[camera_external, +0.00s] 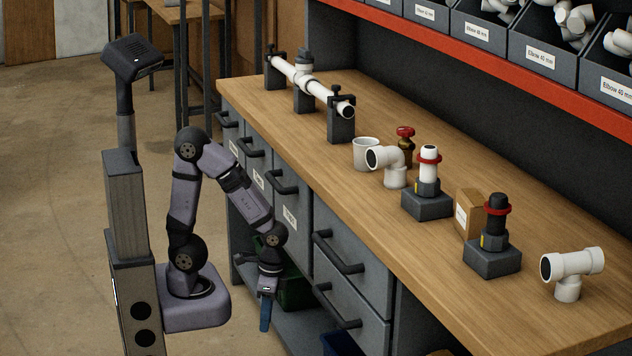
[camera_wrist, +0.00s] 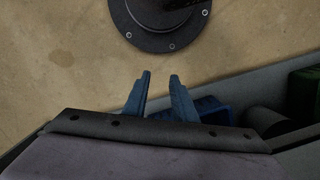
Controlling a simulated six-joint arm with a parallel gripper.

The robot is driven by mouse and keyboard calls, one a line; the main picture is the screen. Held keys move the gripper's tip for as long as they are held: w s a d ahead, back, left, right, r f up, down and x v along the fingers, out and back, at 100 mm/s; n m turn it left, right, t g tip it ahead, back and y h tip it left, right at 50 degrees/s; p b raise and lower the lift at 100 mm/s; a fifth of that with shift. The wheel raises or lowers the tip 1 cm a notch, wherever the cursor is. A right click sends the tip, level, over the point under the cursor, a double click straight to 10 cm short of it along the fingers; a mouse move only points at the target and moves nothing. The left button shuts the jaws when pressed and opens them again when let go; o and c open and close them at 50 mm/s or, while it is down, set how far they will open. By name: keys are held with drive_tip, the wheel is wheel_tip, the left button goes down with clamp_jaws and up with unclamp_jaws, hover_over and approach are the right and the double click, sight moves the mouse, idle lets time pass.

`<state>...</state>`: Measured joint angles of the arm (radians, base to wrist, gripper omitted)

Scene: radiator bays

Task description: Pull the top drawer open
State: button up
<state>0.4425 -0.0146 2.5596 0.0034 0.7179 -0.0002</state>
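The grey top drawer (camera_external: 352,240) is in the bench front, right of my arm in the external view. It looks shut, with a dark bar handle (camera_external: 338,252) across its face. A second grey drawer (camera_external: 350,300) with a similar handle sits below it. My gripper (camera_external: 265,312) hangs low in front of the bench, pointing down, left of and below the top drawer's handle and apart from it. In the wrist view the two blue fingers (camera_wrist: 160,80) are spread with nothing between them. The top drawer's handle cannot be made out there.
Several small drawers with handles (camera_external: 283,183) line the bench front further left. A green bin (camera_external: 297,288) and a blue bin (camera_external: 340,343) are low under the bench. Pipe fittings and a cup (camera_external: 366,154) stand on the wooden top (camera_external: 440,255). Floor (camera_external: 60,200) left of my arm is clear.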

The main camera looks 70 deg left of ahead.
sight(327, 254)
drive_tip(key=s+d+r+m+t+y+p, duration=0.2)
drive_tip(key=s+d+r+m+y+p, duration=0.45)
drive_tip(key=s+r+m+p, duration=0.55)
drive_tip(key=w+d+r+n+t+p, duration=0.1)
drive_tip(key=w+d+r+t+p, duration=0.1)
drive_tip(key=w+d+r+t, duration=0.3)
drive_tip(key=w+d+r+n+t+p, duration=0.2)
drive_tip(key=w+d+r+t, duration=0.3)
drive_tip(key=w, duration=0.8)
wheel_tip(327, 254, up, 4)
drive_tip(key=t+h+p, duration=0.1)
drive_tip(key=t, duration=0.2)
drive_tip(key=shift+d+f+t, duration=0.25)
drive_tip(key=shift+t, duration=0.15)
drive_tip(key=shift+p+x, duration=0.4)
drive_tip(key=shift+x, duration=3.25)
drive_tip(key=shift+c, duration=0.6)
